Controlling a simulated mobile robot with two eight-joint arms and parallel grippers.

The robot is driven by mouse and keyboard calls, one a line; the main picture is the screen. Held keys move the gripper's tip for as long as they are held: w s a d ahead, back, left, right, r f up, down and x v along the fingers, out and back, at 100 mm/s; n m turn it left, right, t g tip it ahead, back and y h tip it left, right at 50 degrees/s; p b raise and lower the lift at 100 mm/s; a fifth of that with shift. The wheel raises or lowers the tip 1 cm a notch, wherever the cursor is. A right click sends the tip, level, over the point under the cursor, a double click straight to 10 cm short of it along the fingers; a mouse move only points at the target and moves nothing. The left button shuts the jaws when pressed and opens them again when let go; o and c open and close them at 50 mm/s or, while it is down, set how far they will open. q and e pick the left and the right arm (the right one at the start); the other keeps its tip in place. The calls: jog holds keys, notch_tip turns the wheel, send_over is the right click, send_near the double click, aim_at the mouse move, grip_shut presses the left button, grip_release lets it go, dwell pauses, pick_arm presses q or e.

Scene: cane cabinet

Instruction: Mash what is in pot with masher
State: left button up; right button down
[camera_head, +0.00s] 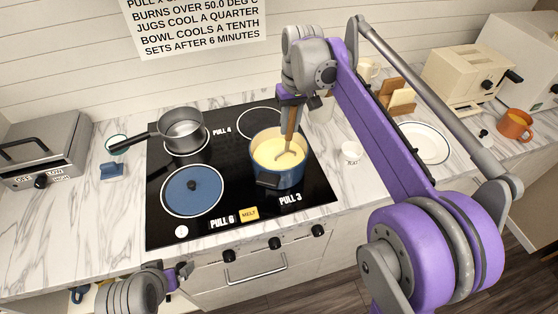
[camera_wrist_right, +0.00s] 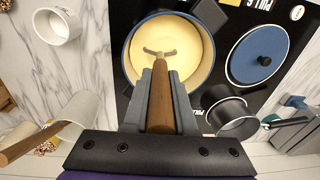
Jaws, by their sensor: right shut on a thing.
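The blue pot (camera_head: 291,180) stands on the black hob at the right front burner, with pale yellow contents (camera_head: 270,152) inside. My right gripper (camera_head: 291,102) is shut on the masher's wooden handle (camera_head: 290,122) above the pot. The masher tilts slightly, and its pale bent head (camera_head: 290,156) is at the contents; how deep it sits is unclear. In the right wrist view the brown handle (camera_wrist_right: 161,95) lies between the grey fingers (camera_wrist_right: 160,78), and the head (camera_wrist_right: 160,53) shows against the contents. My left gripper (camera_head: 180,275) is low at the front, away from the pot; its jaws are unclear.
A grey saucepan (camera_head: 183,133) and a blue lid (camera_head: 192,190) are on the hob's left side. A small white cup (camera_head: 351,152), white plate (camera_head: 425,143), toaster (camera_head: 465,75) and orange mug (camera_head: 515,125) are at right.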

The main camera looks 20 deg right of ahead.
pick_arm(q)
jog(key=shift+t, duration=0.3)
jog(key=w+r+p, duration=0.2)
jog(key=r, duration=0.1)
jog(key=w+r+p, duration=0.1)
jog(key=r, duration=0.1)
pick_arm(e)
jog(key=w+a+r, duration=0.1)
jog(key=w+r, duration=0.2)
jog(key=r, duration=0.2)
jog(key=shift+a+r, duration=0.2)
jog(key=shift+a, duration=0.15)
pick_arm(q)
jog(key=shift+s, duration=0.15)
